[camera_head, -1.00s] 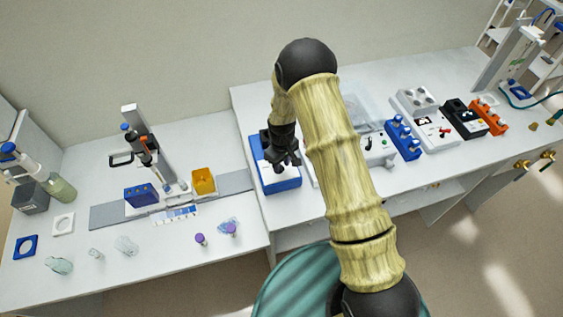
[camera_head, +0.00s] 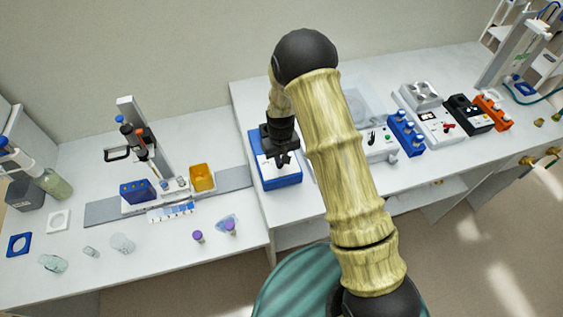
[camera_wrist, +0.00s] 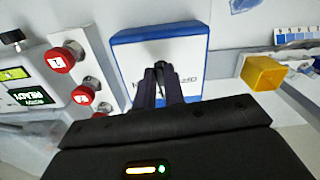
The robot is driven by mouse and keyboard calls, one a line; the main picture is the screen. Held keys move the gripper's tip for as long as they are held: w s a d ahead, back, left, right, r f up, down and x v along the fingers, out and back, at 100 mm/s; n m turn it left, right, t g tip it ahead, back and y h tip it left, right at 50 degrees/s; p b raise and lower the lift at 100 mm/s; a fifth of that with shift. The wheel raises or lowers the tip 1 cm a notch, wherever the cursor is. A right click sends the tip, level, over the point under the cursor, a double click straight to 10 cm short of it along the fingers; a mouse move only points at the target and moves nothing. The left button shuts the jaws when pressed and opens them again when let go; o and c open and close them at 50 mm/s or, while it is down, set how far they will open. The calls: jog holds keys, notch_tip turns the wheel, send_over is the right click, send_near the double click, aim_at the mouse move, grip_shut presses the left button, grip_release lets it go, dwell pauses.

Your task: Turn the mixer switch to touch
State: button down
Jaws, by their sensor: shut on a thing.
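The mixer (camera_head: 284,182) is a low box with blue sides and a white top, left of my arm. In the wrist view the mixer (camera_wrist: 131,57) shows its white face with dark lettering, partly covered by my fingers. My gripper (camera_wrist: 160,68) points at this face, with its two dark fingertips close together at the middle. In the head view my gripper (camera_head: 281,161) is right over the white top. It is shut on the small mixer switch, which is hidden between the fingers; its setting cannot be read.
A device with red knobs (camera_wrist: 60,60) and a lit display stands beside the mixer. A yellow-orange container (camera_head: 202,178) stands on the left bench near a pipette stand (camera_head: 137,145). A blue rack (camera_head: 405,135) stands further right.

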jog(key=shift+m, duration=0.6)
jog(key=c, duration=1.5)
grip_release()
jog(key=shift+r, duration=0.1)
notch_tip(320, 180, up, 17)
jog(key=b, duration=0.5)
jog(key=shift+r, duration=0.15)
